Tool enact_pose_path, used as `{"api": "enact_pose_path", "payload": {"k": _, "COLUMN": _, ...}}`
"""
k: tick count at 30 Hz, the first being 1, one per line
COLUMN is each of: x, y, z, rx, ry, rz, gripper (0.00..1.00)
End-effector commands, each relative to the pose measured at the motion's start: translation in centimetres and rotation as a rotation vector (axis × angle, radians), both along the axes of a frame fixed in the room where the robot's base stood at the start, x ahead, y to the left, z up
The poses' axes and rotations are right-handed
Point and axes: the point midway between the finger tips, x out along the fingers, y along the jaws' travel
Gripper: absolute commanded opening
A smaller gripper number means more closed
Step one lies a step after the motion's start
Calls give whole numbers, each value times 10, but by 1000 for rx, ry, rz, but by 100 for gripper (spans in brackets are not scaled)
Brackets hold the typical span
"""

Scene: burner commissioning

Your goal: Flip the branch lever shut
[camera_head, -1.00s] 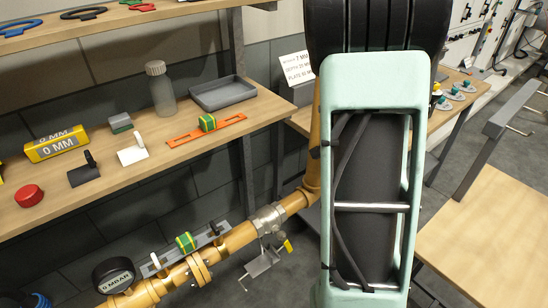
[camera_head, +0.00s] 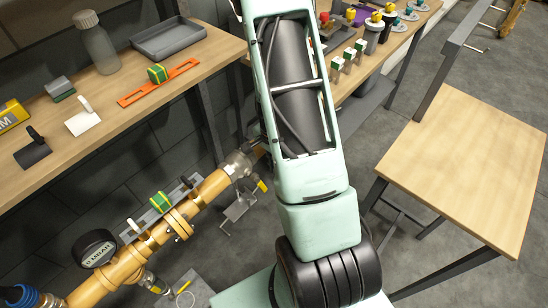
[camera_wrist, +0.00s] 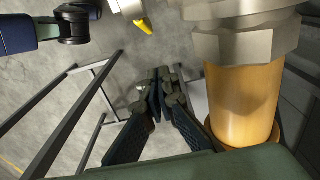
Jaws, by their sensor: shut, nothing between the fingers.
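In the head view a brass-yellow pipe (camera_head: 150,247) carries a metal valve body (camera_head: 238,166), with a yellow-tipped lever (camera_head: 262,185) just right of it. A second yellow-tipped handle (camera_head: 182,288) shows below the pipe, by a small branch fitting (camera_head: 152,283). I cannot tell for sure which is the branch lever. In the wrist view a yellow lever tip (camera_wrist: 143,26) is at the top, beyond my gripper. My gripper (camera_wrist: 163,76) is shut and empty, left of the pipe (camera_wrist: 240,100) and its hex nut (camera_wrist: 245,43), apart from the lever. The head view hides my gripper behind my arm.
A round gauge (camera_head: 94,248) sits on the pipe at left. The shelf (camera_head: 110,105) above holds a bottle (camera_head: 97,45), a grey tray (camera_head: 168,38) and an orange strip (camera_head: 158,83). A wooden table (camera_head: 465,180) stands at right. Grey floor is open below the pipe.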

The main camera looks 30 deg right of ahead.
Motion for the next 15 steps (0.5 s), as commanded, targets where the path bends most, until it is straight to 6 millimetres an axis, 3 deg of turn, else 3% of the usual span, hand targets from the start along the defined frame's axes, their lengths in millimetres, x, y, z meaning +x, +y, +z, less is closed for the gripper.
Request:
{"api": "enact_pose_path", "payload": {"k": 2, "x": 0, "y": 0, "z": -13, "rx": 2, "ry": 2, "rz": 0, "gripper": 0}}
{"api": "enact_pose_path", "payload": {"k": 9, "x": -11, "y": 30, "z": -19, "rx": 0, "ry": 0, "rz": 2, "gripper": 0}}
{"api": "enact_pose_path", "payload": {"k": 15, "x": -12, "y": 36, "z": -22, "rx": 0, "ry": -2, "rz": 1, "gripper": 0}}
